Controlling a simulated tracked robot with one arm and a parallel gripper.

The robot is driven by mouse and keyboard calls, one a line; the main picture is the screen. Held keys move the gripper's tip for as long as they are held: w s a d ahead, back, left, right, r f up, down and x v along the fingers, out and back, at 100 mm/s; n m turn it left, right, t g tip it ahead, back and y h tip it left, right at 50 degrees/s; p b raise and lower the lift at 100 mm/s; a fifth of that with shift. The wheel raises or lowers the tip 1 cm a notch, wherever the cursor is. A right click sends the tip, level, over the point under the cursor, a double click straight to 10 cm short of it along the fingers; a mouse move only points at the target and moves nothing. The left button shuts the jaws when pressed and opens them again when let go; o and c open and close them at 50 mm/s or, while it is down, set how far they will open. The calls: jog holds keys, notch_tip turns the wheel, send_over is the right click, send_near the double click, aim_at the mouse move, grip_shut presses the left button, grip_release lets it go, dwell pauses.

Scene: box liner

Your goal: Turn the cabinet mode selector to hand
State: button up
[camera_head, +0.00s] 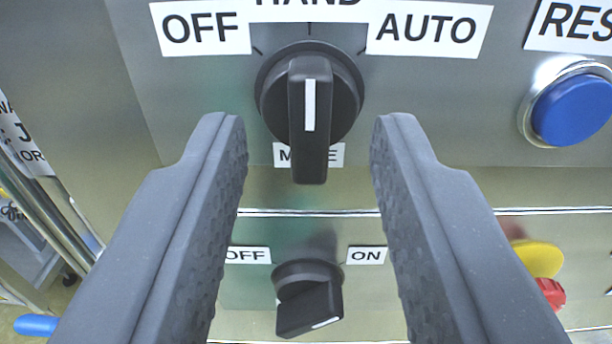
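The mode selector (310,100) is a black rotary knob on the grey cabinet panel, with a white line on its handle. The handle stands upright in the picture, in line with the HAND label (305,8) above it, between the OFF label (201,27) and the AUTO label (430,28). A MODE label (335,155) below it is partly hidden by the handle. My gripper (310,140) is open, one finger on each side of the handle, with a gap on both sides. Contact with the knob does not show.
A blue RESET button (572,110) sits right of the selector. Below, a second black knob (310,298) sits between OFF and ON labels, tilted. A red button with a yellow part (540,260) is at lower right, partly behind my right finger.

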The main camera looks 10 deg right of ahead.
jog(key=b+v, duration=0.2)
jog(key=v, duration=1.1)
jog(key=shift+w+a, duration=0.1)
jog(key=w+a+r+n+g+b, duration=0.1)
jog(key=a+r, duration=0.4)
jog(key=r, duration=0.3)
jog(key=w+a+r+b, duration=0.2)
jog(key=a+r, duration=0.3)
jog(key=r, duration=0.4)
jog(key=s+a+r+y, duration=0.2)
jog(key=s+a+r, duration=0.3)
jog(key=a, duration=0.3)
jog(key=s+a+r+n+g+y+b, duration=0.1)
jog(key=s+a+r+y, duration=0.1)
jog(key=s+a+r, duration=0.2)
jog(key=a+r, duration=0.2)
jog(key=a, duration=0.1)
jog(key=shift+s+a+r+n, duration=0.3)
jog(key=shift+s+a, duration=0.1)
